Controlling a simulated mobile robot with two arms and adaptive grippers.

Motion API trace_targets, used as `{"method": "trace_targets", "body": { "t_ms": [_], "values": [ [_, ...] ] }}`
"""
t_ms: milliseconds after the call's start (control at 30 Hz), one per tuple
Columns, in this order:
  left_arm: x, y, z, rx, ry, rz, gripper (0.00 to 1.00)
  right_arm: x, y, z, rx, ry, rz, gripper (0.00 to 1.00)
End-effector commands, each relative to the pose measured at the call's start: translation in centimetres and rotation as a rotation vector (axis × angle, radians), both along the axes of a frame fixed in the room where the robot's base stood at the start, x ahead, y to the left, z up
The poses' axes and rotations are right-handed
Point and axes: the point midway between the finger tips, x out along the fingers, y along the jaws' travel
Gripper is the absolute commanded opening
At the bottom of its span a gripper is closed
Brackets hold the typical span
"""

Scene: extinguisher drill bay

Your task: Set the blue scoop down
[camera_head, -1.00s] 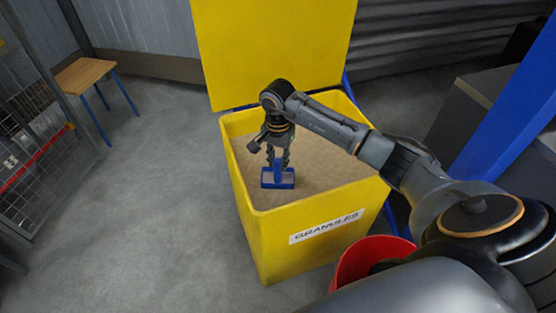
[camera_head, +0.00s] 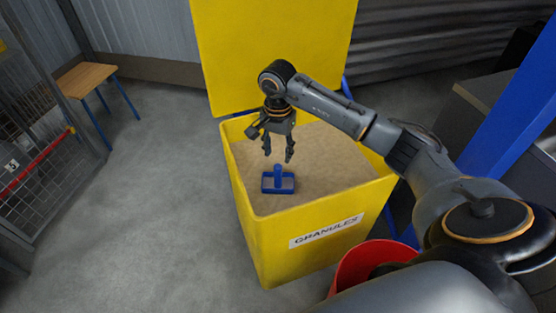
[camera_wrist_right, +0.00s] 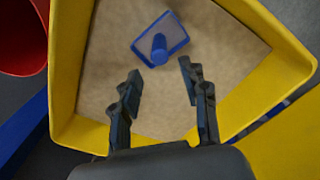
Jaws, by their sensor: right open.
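The blue scoop (camera_head: 278,183) rests on the tan granules inside the yellow bin (camera_head: 250,226), near its front left part. Its upright handle points up from a blue-rimmed tray. My right gripper (camera_head: 278,157) is open and empty above the scoop, its fingers apart and clear of the handle. In the right wrist view the scoop (camera_wrist_right: 160,40) lies beyond the open fingertips (camera_wrist_right: 158,70), with nothing between them. My left gripper is not in view.
The bin's yellow lid (camera_head: 270,50) stands open behind it. A red bucket (camera_head: 365,262) is close to the bin's front right. A blue post (camera_head: 510,120) rises at the right. A small wooden stool (camera_head: 84,77) and a mesh cage stand at the left, with clear floor between.

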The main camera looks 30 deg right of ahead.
Motion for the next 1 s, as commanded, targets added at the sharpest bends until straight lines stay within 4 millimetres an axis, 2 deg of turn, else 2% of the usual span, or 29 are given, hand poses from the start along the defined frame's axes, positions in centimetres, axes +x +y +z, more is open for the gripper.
{"method": "trace_targets", "body": {
  "t_ms": [33, 100, 333, 1000],
  "values": [
    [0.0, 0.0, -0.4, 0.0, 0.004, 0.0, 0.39, 0.1, -0.1, 1.5, -0.001, -0.003, 0.001, 0.45],
    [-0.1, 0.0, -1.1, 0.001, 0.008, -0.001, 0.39, 0.1, -0.1, 2.7, -0.001, -0.003, 0.0, 0.45],
    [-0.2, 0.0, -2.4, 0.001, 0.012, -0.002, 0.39, 0.0, 0.0, 5.3, 0.0, 0.0, 0.0, 0.45],
    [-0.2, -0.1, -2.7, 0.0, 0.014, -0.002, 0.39, 0.0, 0.0, 5.7, 0.0, 0.001, 0.0, 0.45]
  ]
}}
